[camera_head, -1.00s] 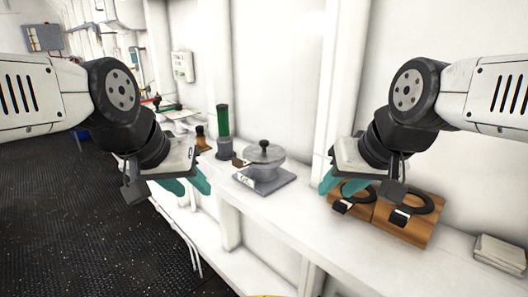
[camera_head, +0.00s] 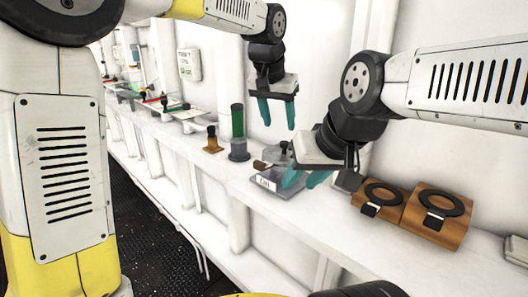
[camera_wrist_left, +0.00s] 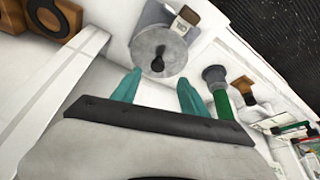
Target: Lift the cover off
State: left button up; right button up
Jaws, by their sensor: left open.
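The grey round cover with a dark knob (camera_head: 283,147) sits on a pot standing on a grey base plate (camera_head: 262,183). My right gripper hides much of it in the head view. The left wrist view shows the round cover (camera_wrist_left: 150,42) from above, with its knob just beyond my fingers. My left gripper (camera_head: 278,120) is open and empty, above and slightly behind the cover; its teal fingers also show in the wrist view (camera_wrist_left: 160,78). My right gripper (camera_head: 305,181) has its teal fingers apart, in front of the pot, with nothing seen between them.
Wooden blocks with black rings (camera_head: 438,222) sit to the right. The wall is close behind. The white shelf front (camera_head: 300,222) is clear.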

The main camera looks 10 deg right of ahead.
aim_at(284, 142)
pick_arm(q)
jog(key=x, duration=0.8)
jog(key=shift+w+d+r, duration=0.1)
jog(key=shift+d+r, duration=0.1)
jog(key=shift+d, duration=0.05)
jog(key=shift+c, duration=0.2)
grip_shut()
